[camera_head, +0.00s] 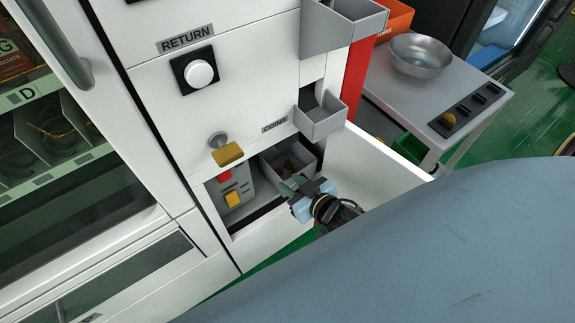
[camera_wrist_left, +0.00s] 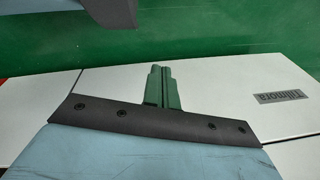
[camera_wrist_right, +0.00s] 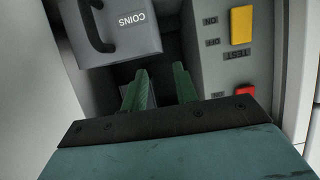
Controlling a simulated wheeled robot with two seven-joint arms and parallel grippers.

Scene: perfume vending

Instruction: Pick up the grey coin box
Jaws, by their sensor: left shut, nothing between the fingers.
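The grey coin box (camera_head: 309,157) sits inside the open lower compartment of the white machine, with brownish coins in it. In the right wrist view its front (camera_wrist_right: 125,38) carries the label COINS and a black handle. My right gripper (camera_wrist_right: 159,72) is open, its two green fingers apart with nothing seen held between them. In the head view the right gripper (camera_head: 294,184) is at the compartment opening. My left gripper (camera_wrist_left: 160,68) is shut and empty, away from the box.
A grey control unit (camera_head: 236,191) with red and yellow buttons stands left of the box. The open white door (camera_head: 370,165) is to the right. A small grey tray (camera_head: 322,122) juts out above. A side table (camera_head: 385,85) holds a metal bowl (camera_head: 421,55).

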